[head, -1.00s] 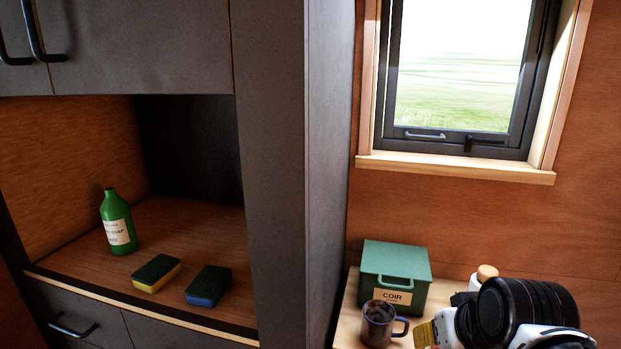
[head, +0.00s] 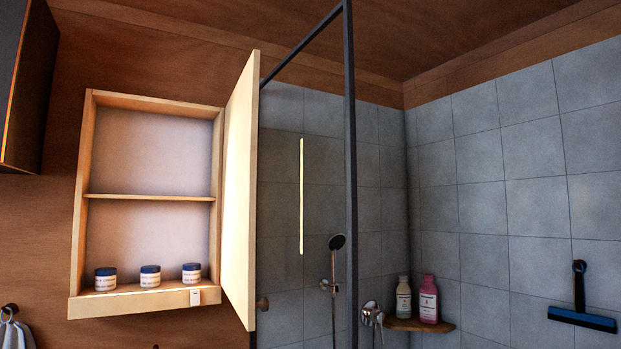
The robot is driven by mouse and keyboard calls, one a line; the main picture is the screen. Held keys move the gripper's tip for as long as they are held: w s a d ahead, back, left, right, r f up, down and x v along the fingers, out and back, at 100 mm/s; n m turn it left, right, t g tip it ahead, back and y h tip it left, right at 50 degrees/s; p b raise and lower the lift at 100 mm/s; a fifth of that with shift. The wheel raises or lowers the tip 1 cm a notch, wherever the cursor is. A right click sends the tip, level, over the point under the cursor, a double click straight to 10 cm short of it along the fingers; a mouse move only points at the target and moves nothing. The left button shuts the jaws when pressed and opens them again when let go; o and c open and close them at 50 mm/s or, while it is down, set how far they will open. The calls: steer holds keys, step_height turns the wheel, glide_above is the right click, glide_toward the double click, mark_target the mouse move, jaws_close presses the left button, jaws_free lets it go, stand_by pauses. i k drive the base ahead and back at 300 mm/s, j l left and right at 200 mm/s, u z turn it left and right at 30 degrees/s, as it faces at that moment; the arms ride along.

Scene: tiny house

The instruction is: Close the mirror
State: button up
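The mirror cabinet (head: 155,196) hangs on the wooden wall at the left of the head view. Its mirror door (head: 241,190) is hinged on the right side and stands wide open, swung out toward me. I see the door nearly edge-on, with its pale wooden inner side showing. The mirror face is turned away and hidden. Several small jars stand in a row on the cabinet's bottom shelf, one of them a white jar with a blue lid (head: 150,277). My gripper is not in view now.
A glass shower panel with a black frame (head: 351,170) stands right of the door. Behind it are a shower head (head: 337,243) and two bottles on a corner shelf (head: 418,325). A squeegee (head: 581,300) hangs at the right. A dark cupboard (head: 25,85) is at upper left.

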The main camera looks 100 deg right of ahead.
mark_target(238, 246)
steer(key=k+z, duration=0.45)
steer(key=k+l+z, duration=0.15)
steer(key=k+z, duration=0.15)
steer(key=z, duration=0.2)
steer(key=k+l+z, duration=0.3)
steer(key=z, duration=0.15)
steer(key=k+l+z, duration=0.25)
steer(key=l+z, duration=0.2)
